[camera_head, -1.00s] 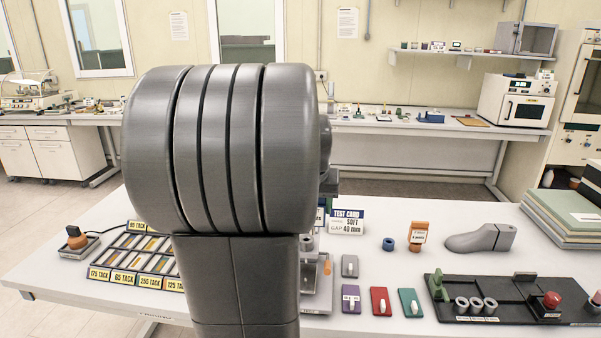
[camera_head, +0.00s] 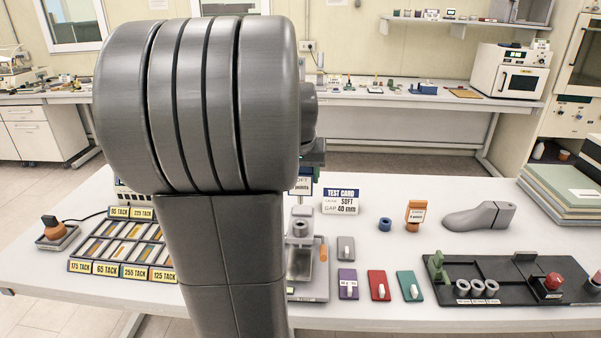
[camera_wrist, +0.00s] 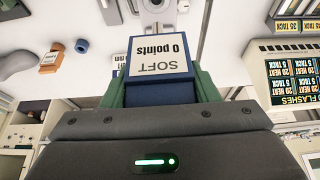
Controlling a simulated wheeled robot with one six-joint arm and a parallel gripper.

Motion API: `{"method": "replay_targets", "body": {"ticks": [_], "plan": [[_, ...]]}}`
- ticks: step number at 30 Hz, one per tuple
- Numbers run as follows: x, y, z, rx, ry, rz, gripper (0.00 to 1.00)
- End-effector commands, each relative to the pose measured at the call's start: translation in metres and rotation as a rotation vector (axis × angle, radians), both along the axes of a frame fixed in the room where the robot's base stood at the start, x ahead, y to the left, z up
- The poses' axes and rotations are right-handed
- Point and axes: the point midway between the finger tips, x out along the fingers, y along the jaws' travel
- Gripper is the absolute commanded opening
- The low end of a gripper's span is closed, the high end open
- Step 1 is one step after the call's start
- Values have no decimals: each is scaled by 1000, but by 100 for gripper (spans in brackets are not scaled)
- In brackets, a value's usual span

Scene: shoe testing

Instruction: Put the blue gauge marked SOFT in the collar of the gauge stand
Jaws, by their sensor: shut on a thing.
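My gripper (camera_wrist: 158,88), with green fingers, is shut on the blue gauge (camera_wrist: 160,91), whose white label reads "SOFT 0 points" and appears upside down in the wrist view. In the head view, the labelled face of the gauge (camera_head: 301,190) shows at the right edge of my arm, above the table; the arm hides the rest. The gauge stand (camera_head: 308,288) stands below it on the table. Its round grey collar (camera_head: 300,227) shows, apart from and below the gauge. In the wrist view, part of the stand appears beyond the gauge at the top.
The test card (camera_head: 341,201) reads SOFT, gap 40 mm. A blue ring (camera_head: 385,224) and an orange gauge (camera_head: 416,211) stand to the right. Purple (camera_head: 348,285), red and teal blocks lie beside the stand. A black tray (camera_head: 510,275) and grey shoe last (camera_head: 479,216) are farther right.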

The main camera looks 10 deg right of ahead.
Motion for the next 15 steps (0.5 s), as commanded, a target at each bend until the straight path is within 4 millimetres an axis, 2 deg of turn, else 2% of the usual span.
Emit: {"method": "replay_targets", "body": {"ticks": [15], "plan": [[0, 0, -47, 0, 0, 0, 29]]}}
